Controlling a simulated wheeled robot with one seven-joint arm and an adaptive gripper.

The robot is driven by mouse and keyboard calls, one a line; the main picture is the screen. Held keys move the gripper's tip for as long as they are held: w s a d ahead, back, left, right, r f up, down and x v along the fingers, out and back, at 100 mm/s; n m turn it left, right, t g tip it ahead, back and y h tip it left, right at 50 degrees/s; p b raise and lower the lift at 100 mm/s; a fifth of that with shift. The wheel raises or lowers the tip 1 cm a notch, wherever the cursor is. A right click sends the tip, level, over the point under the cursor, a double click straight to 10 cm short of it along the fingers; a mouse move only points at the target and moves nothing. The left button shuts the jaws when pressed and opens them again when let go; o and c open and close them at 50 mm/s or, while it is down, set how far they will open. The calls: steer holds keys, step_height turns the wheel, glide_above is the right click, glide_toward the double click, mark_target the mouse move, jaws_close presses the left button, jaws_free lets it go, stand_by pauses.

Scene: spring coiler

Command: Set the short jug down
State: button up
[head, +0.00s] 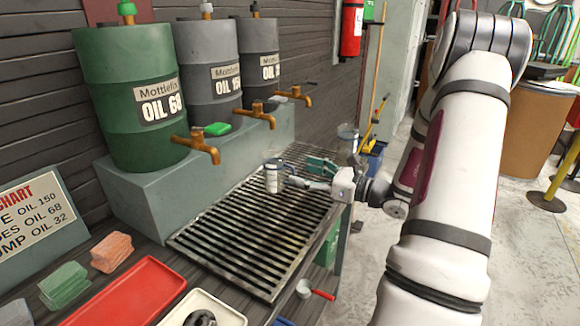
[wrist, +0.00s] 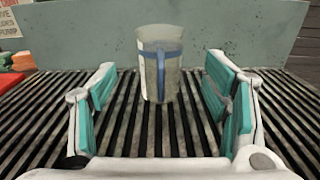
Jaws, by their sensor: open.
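A small translucent jug (head: 273,178) with a pale label stands upright on the slatted metal grate (head: 215,255). In the wrist view the jug (wrist: 152,75) shows its blue handle facing me, and its base rests on the slats. My gripper (head: 299,173) is open, low over the grate, to the right of the jug in the head view. In the wrist view its teal-padded fingers (wrist: 163,85) are spread wide on either side, with the jug centred near the fingertips and clear gaps on both sides. Neither pad touches it.
Three oil drums with brass taps, including a green one (head: 130,95), stand on a grey ledge (head: 150,195) behind the grate. Another clear vessel (head: 347,137) is at the grate's far end. A red tray (head: 130,292) and folded cloths (head: 111,252) lie front left.

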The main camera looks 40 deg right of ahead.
steer(key=shift+v, duration=1.15)
steer(key=s+a+r+n+g+y, duration=0.25)
steer(key=a+n+g, duration=0.2)
steer(key=a, duration=0.45)
steer(key=s+a+r+n+g+y, duration=0.1)
steer(key=a+r+n+g, duration=0.25)
steer(key=a+n, duration=0.4)
steer(key=s+a+r+n+g+y, duration=0.2)
steer(key=a+n+g, duration=0.15)
steer(key=a, duration=0.65)
steer(key=s+a+n+g+h, duration=0.2)
steer(key=s+a+n+g, duration=0.25)
steer(key=s, duration=0.25)
steer(key=s+d+n+h, duration=0.2)
steer(key=s+n+h, duration=0.7)
steer(key=s+n, duration=0.3)
steer(key=shift+s+d+r+h, duration=0.25)
steer(key=shift+s+r+h, duration=0.1)
steer(key=shift+s, duration=0.65)
